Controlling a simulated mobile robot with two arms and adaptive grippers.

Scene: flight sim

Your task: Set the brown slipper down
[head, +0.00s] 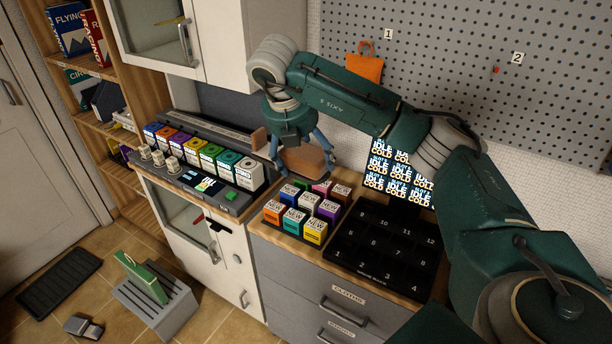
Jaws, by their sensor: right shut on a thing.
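My right gripper (299,155) reaches in from the right and points down above the wooden counter. It is shut on the brown slipper (306,163), which it holds behind the small coloured boxes. Part of the slipper is hidden by the fingers, and I cannot tell whether its underside touches anything. A smaller brown piece (259,139) shows at the left of the gripper; I cannot tell whether it belongs to the slipper. My left gripper is not in view.
Coloured boxes (297,226) and a black numbered tray (388,248) occupy the counter. A screen (398,172) stands behind. On the floor are a grey slotted rack (168,312) with a green item (144,276), a dark mat (59,279) and a grey slipper-like object (84,327).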

